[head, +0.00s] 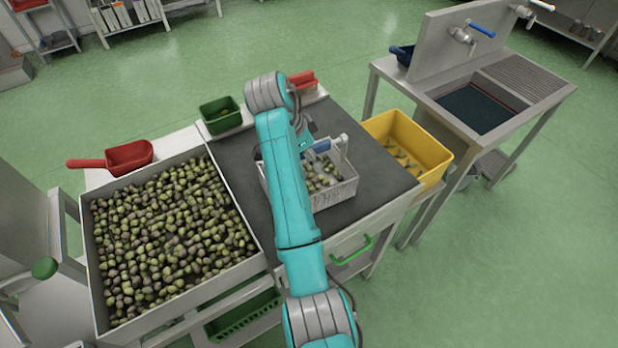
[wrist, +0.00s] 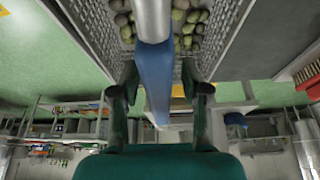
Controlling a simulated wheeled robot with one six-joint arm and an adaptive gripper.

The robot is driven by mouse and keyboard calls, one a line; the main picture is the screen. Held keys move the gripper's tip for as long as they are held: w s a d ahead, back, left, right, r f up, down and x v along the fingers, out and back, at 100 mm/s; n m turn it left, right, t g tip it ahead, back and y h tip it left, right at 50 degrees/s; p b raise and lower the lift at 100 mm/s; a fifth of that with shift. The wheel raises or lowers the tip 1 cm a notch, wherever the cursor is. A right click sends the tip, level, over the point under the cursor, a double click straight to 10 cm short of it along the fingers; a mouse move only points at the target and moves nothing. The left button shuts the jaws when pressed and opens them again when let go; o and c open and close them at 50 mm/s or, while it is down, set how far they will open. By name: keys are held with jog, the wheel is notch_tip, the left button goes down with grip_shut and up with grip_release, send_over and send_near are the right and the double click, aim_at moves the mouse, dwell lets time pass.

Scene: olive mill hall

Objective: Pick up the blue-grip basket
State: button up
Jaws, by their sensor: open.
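The white basket (head: 341,192) stands on the dark top of the table, with olives inside and a raised handle. Its blue grip (head: 322,145) shows beside my arm, which hides part of the basket. In the wrist view the blue grip (wrist: 154,80) lies between the two fingers of my gripper (wrist: 160,82). The fingers are open, one on each side of the grip, with a gap visible on both sides. The basket's mesh wall (wrist: 92,25) and olives show beyond.
A wide tray of olives (head: 92,270) with a red scoop (head: 128,157) behind it is at left. A green bin (head: 220,115) and a red item (head: 302,80) stand at the table's back. A yellow crate (head: 435,155) and a sink (head: 475,105) are at right.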

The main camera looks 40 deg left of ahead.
jog(key=shift+f, duration=0.25)
dwell(0.4)
grip_shut()
